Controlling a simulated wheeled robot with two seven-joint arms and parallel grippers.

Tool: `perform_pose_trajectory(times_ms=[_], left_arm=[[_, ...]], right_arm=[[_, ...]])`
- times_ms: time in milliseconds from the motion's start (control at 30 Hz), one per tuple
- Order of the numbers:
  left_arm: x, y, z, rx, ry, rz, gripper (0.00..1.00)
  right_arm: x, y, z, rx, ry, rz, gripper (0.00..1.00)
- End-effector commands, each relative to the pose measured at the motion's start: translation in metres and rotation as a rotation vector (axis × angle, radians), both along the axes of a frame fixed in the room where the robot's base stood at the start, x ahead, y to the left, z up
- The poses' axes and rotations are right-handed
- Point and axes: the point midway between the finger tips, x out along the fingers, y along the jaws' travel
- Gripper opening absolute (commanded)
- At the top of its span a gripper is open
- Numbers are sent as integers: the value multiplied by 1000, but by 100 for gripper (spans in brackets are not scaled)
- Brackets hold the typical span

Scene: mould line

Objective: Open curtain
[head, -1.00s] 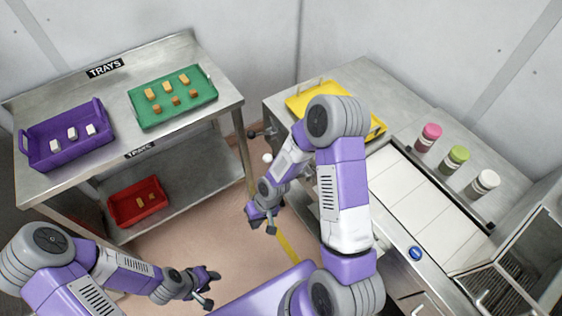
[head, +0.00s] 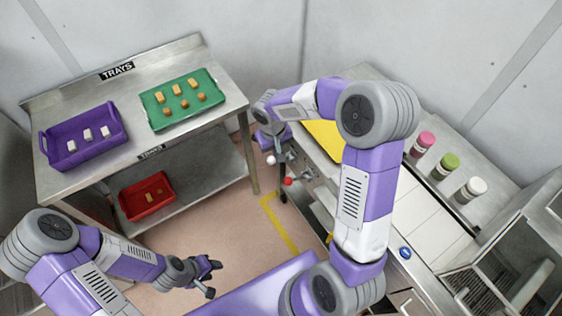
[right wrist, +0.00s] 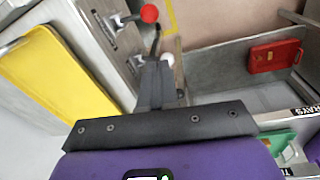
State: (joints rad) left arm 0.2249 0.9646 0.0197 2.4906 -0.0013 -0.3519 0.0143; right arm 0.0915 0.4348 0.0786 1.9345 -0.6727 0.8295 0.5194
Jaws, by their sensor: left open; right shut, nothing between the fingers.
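No curtain can be made out in these views. Two levers stick out from the side of the steel counter, one with a red knob (head: 288,181) and one with a white knob (head: 271,160). The right wrist view also shows the red knob (right wrist: 149,13) and part of the white knob (right wrist: 167,60). My right gripper (right wrist: 160,72) is shut and empty, its fingertips close to the white knob; whether they touch it I cannot tell. My left gripper (head: 212,279) is open and empty above the floor at the lower left.
A steel rack (head: 60,189) at left holds a purple tray (head: 60,158), a green tray (head: 155,122) and, below, a red tray (head: 127,206). The counter carries a yellow tray (head: 325,138) and three capped jars. Open floor with a yellow line (head: 280,222) lies between.

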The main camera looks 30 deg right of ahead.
Motion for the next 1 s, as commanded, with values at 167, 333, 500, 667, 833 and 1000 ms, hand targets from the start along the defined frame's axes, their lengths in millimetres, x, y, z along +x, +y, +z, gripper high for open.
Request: perform_pose_trajectory(times_ms=[167, 333, 500, 667, 833, 1000], left_arm=[[0, 0, -3, 0, 0, 0, 43], [0, 0, -6, 0, 0, 0, 43], [0, 0, -8, 0, 0, 0, 43], [0, 0, -10, 0, 0, 0, 43], [0, 0, -10, 0, 0, 0, 43], [0, 0, -10, 0, 0, 0, 43]], right_arm=[[0, -3, -32, 0, 6, 0, 0], [2, -6, -70, 1, 6, 0, 0], [-1, -11, -101, 0, 6, 0, 0], [-12, -16, -117, 0, 3, 1, 0], [-16, -18, -124, 1, 1, 0, 0], [-17, -18, -125, 1, 1, 0, 0]])
